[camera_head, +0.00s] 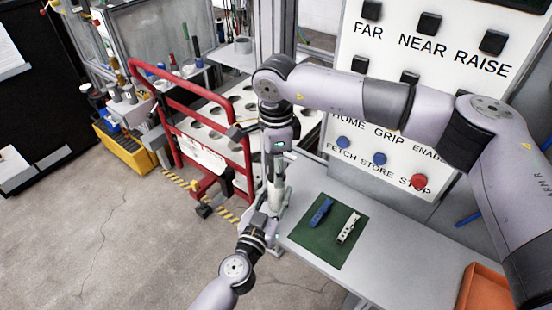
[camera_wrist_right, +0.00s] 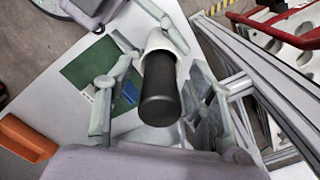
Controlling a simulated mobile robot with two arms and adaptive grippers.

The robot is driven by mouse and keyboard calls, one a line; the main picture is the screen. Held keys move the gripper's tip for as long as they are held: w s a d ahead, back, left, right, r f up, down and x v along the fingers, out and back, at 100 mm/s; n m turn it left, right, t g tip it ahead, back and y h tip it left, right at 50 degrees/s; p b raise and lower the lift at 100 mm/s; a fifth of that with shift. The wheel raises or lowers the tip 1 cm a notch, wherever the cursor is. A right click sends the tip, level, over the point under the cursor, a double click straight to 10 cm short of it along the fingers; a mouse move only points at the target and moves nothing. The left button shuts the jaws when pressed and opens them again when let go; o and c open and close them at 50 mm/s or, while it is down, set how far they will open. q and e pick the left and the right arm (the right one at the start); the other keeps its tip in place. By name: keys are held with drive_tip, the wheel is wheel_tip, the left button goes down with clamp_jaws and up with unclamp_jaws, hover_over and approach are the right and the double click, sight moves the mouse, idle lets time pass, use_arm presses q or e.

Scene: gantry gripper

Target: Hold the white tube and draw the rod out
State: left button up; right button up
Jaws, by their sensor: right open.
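The white tube (camera_wrist_right: 166,42) stands off the table with the black rod (camera_wrist_right: 158,95) sticking out of its near end, towards the right wrist camera. In the head view the tube (camera_head: 277,192) is a small pale upright piece by the table's left edge. My left gripper (camera_head: 269,212) comes from below and appears closed around the tube's lower part; its fingertips are partly hidden. My right gripper (camera_head: 276,172) points down from above. In the right wrist view its fingers (camera_wrist_right: 160,80) are spread on both sides of the rod, with gaps showing beside it.
A green mat (camera_head: 328,235) on the grey table (camera_head: 382,262) carries a blue piece (camera_head: 320,212) and a white piece (camera_head: 349,228). An orange bin (camera_head: 485,288) sits at right. A red-framed rack (camera_head: 188,95) stands close left; a button panel (camera_head: 430,40) rises behind.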

drive_tip(key=shift+c, duration=0.5)
clamp_jaws()
drive_tip(key=shift+r, duration=0.1)
use_arm(q)
drive_tip(key=shift+f, duration=0.1)
use_arm(e)
drive_tip(key=shift+r, duration=1.6)
drive_tip(key=shift+r, duration=1.35)
drive_tip(key=shift+r, duration=0.1)
